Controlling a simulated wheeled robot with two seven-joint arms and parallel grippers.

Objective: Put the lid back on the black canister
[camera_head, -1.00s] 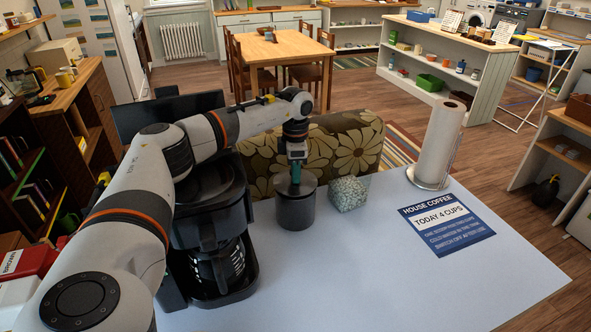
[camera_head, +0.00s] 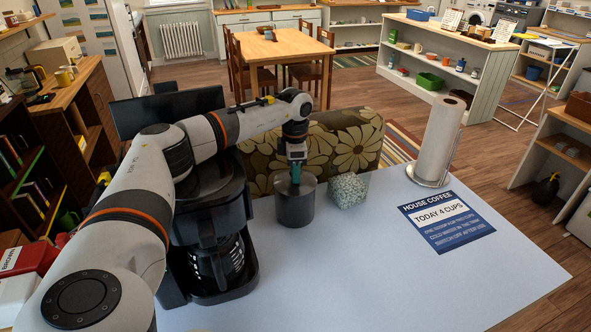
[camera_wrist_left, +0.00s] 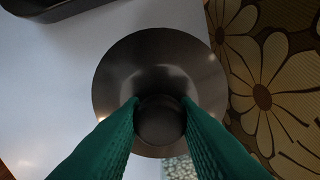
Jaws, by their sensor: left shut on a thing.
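The black canister (camera_head: 294,210) stands upright on the light table, right of the coffee maker. Its dark round lid (camera_head: 305,183) is at the canister's top; the head view shows no clear gap between them. My left gripper (camera_head: 296,176) points down from above, its green fingers closed on the lid's knob. In the left wrist view the green fingertips (camera_wrist_left: 161,108) press both sides of the round knob (camera_wrist_left: 160,122), and the lid's disc (camera_wrist_left: 115,82) spreads around it. The lid hides the canister's mouth. My right gripper is not in view.
A black coffee maker (camera_head: 215,235) stands close left, under my left arm. A speckled block (camera_head: 348,190) sits just right of the canister. A paper towel roll (camera_head: 440,142) and a blue coffee sign (camera_head: 447,226) are further right. The front table area is clear.

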